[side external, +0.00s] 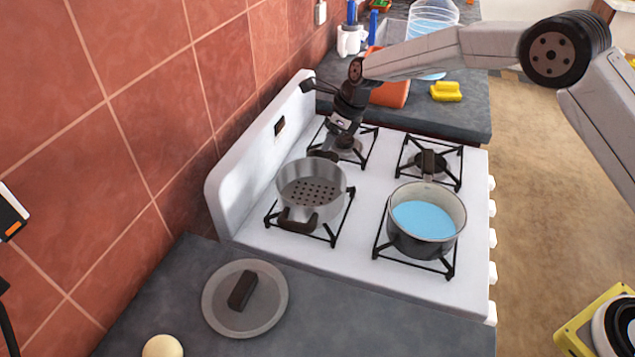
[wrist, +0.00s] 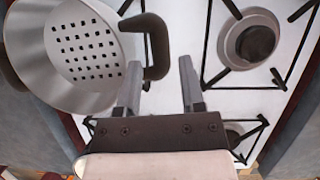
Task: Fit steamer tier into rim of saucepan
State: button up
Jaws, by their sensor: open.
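The steamer tier (side external: 311,188), a grey metal pan with a perforated base and two dark loop handles, sits on the back burner nearer the side camera. The saucepan (side external: 425,225), dark outside with light blue contents, stands on the front burner to its right. My gripper (side external: 330,148) is by the steamer's far handle. In the wrist view my gripper (wrist: 160,88) is open, its two fingers apart. The steamer tier (wrist: 82,52) fills the upper left there, and its dark loop handle (wrist: 158,45) lies just ahead of the left finger. The saucepan is not in the wrist view.
A grey lid (side external: 262,310) with a dark handle lies on the near counter by a pale ball (side external: 162,346). The stove's white back panel (side external: 240,165) rises close to the steamer. A yellow sponge (side external: 446,91) and an orange container (side external: 391,93) are on the far counter.

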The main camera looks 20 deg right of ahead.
jog(key=shift+x, duration=2.25)
jog(key=shift+s, duration=0.1)
jog(key=shift+d, duration=0.1)
grip_shut()
